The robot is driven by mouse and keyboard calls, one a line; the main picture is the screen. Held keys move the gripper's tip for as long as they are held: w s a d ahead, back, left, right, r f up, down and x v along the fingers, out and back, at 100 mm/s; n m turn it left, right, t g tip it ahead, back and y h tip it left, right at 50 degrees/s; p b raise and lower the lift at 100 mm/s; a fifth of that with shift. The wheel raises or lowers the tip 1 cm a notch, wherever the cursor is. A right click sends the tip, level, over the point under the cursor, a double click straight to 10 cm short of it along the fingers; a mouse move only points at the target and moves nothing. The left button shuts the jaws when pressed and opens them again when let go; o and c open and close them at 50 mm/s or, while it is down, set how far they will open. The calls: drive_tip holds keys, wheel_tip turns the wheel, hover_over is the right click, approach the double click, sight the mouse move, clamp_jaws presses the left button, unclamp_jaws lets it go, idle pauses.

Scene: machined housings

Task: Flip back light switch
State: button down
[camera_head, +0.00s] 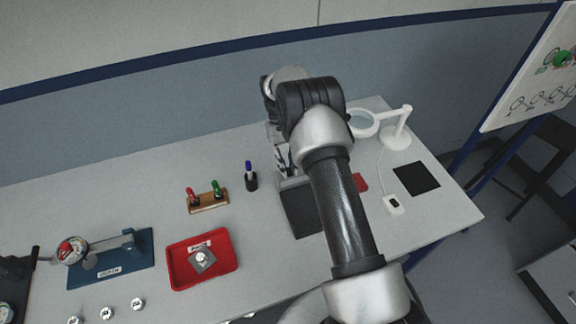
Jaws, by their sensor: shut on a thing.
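The light switch appears to be the small white box (393,205) on the cable of the magnifier lamp (400,132), at the right of the table. It lies flat, and I cannot make out its rocker position. My arm reaches up through the middle of the view, and its wrist is over the back of the table, left of the lamp. Grey and black parts show below the wrist, but I cannot separate my gripper from what stands behind it. The fingertips and anything between them are hidden. The wrist is well apart from the white box.
A dark mat (417,177) lies right of the switch box. A dark plate (300,212) and a red item (360,183) flank my arm. A red tray (176,271), a pen holder (251,182), a wooden rack (207,204) and a blue fixture (137,262) stand to the left.

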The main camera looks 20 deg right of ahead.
drive_tip(key=c, duration=1.5)
unclamp_jaws()
drive_tip(key=shift+r, duration=0.1)
drive_tip(key=shift+v, duration=5.9)
